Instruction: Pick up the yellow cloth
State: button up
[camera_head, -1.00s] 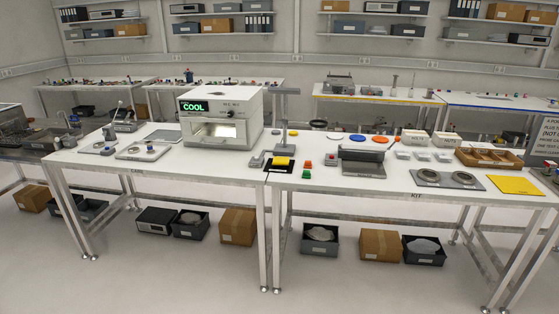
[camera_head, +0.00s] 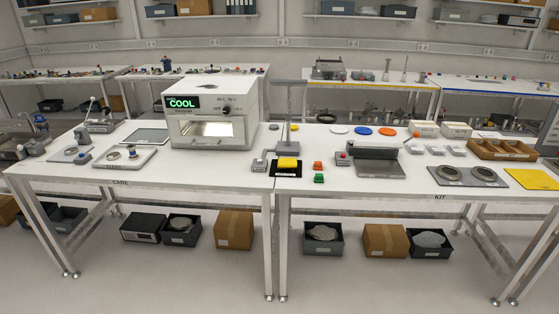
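A flat yellow sheet that looks like the yellow cloth (camera_head: 533,179) lies at the right end of the white table marked KIT (camera_head: 400,184), near its front edge. It is beside a grey plate with two round dishes (camera_head: 467,176). A smaller yellow item (camera_head: 288,162) sits on a black pad near the table's left end; I cannot tell its material. My gripper is not in view.
A white oven reading COOL (camera_head: 212,112) stands on the left table. A grey stand (camera_head: 290,100) rises near where the tables meet. A wooden tray (camera_head: 502,150) is behind the cloth. Boxes (camera_head: 385,239) and bins are under the tables. The floor in front is clear.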

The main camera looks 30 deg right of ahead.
aim_at(283, 163)
jog(key=u, duration=0.15)
jog(key=i, duration=0.85)
jog(key=u, duration=0.35)
